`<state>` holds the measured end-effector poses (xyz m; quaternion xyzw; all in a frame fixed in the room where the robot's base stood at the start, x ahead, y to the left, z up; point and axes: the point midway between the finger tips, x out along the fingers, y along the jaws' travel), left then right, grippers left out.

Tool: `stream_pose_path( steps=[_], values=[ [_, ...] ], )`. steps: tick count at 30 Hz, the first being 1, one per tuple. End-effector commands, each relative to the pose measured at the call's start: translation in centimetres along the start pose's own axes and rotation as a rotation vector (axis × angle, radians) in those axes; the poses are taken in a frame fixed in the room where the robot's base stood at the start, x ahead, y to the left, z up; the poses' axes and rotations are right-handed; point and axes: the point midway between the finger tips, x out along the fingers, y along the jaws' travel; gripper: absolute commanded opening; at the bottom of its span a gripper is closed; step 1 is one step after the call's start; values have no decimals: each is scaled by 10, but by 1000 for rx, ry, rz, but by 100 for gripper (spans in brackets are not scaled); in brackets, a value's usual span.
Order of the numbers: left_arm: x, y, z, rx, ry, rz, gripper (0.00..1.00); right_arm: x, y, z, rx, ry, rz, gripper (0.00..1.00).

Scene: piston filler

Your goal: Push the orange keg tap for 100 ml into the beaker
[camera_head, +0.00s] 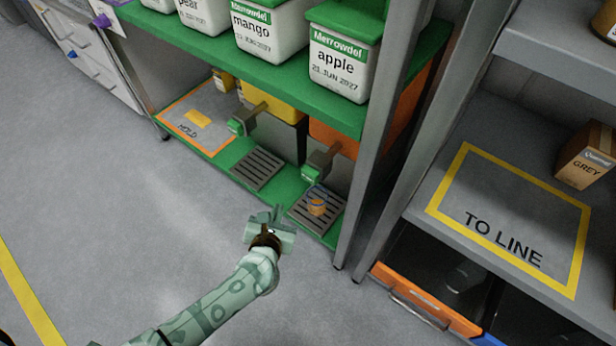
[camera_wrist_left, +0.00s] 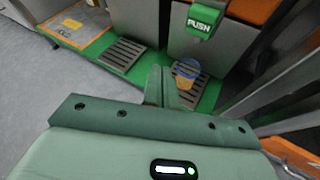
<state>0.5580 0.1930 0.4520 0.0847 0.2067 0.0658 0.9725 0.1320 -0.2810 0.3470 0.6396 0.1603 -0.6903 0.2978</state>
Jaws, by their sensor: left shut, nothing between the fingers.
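The orange keg (camera_head: 333,136) sits on the lower green shelf, and its orange top also shows in the left wrist view (camera_wrist_left: 252,11). Its tap (camera_head: 313,174) has a green lever marked PUSH (camera_wrist_left: 200,21). The small clear beaker (camera_head: 317,206) stands upright on the grate below the tap, with orange at its bottom and a bluish upper part; it also shows in the left wrist view (camera_wrist_left: 187,70). My left gripper (camera_head: 277,214) is shut and empty, in front of the shelf, left of the beaker and lower than the tap. My right gripper is not in view.
A yellow keg (camera_head: 275,101) with its own green tap and drip grate (camera_head: 257,170) stands to the left. A metal post (camera_head: 362,190) rises right of the orange keg. A "TO LINE" shelf (camera_head: 445,195) is further right. Open floor lies left.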

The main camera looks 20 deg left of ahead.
Motion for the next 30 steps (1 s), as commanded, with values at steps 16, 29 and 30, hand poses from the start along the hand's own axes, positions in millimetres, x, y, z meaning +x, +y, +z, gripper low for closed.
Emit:
stream_pose_path(
  steps=[16,29,30],
  values=[
    [8,-4,4,-18,0,0,0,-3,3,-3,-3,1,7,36],
    [55,-29,27,-16,1,0,0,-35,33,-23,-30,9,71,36],
    [58,-31,29,-17,1,0,0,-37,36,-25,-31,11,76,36]
  ],
)
